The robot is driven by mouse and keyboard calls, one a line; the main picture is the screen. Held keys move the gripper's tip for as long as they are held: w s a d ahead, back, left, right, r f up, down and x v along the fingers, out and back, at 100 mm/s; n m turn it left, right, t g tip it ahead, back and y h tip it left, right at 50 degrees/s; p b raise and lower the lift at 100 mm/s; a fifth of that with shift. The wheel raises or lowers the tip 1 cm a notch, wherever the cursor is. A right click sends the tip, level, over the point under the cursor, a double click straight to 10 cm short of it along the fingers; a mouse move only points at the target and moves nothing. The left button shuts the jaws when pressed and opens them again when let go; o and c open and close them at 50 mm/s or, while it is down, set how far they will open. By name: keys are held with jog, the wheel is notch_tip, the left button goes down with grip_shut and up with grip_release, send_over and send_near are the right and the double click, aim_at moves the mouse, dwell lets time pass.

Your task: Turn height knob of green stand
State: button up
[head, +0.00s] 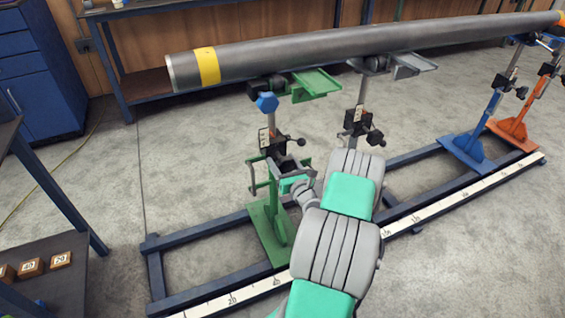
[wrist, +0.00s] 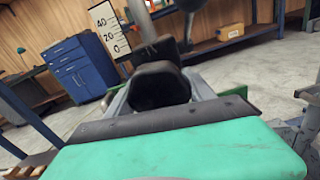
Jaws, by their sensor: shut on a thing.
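The green stand (head: 272,222) is upright under the left end of the pipe. Its post carries a white scale plate (head: 264,137), also seen in the wrist view (wrist: 109,31) with marks 0, 20 and 40. My gripper (head: 289,180) is at the middle of this stand, below the scale, and is shut on what seems to be the height knob. In the wrist view, a dark rounded shape (wrist: 158,86) stands just beyond my green gripper housing; I cannot clearly separate knob from fingers there. My arm comes from the lower right and hides part of the stand.
The steel pipe (head: 290,54) with a yellow band lies across the stands. A grey stand (head: 356,122), a blue stand (head: 470,145) and an orange stand (head: 517,130) stand to the right. A blue rail frame (head: 205,292) runs along the floor; blue drawers (wrist: 82,68) stand behind.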

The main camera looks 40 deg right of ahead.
jog(key=shift+c, duration=1)
jog(key=shift+n, duration=0.3)
jog(key=n+b, duration=0.1)
jog(key=n, duration=0.2)
jog(key=shift+f+n, duration=0.1)
jog(key=shift+n, duration=0.2)
jog(key=n+b, duration=0.2)
jog(key=n, duration=0.4)
jog(key=shift+d+b, duration=0.2)
jog(key=shift+b, duration=0.1)
jog(key=n+b, duration=0.3)
jog(key=n, duration=0.3)
jog(key=shift+s+n, duration=0.1)
jog(key=shift+n, duration=0.2)
jog(key=n+b, duration=0.2)
jog(key=n, duration=0.1)
jog(key=n+b, duration=0.1)
jog(key=shift+r+n, duration=0.25)
jog(key=shift+n, duration=0.15)
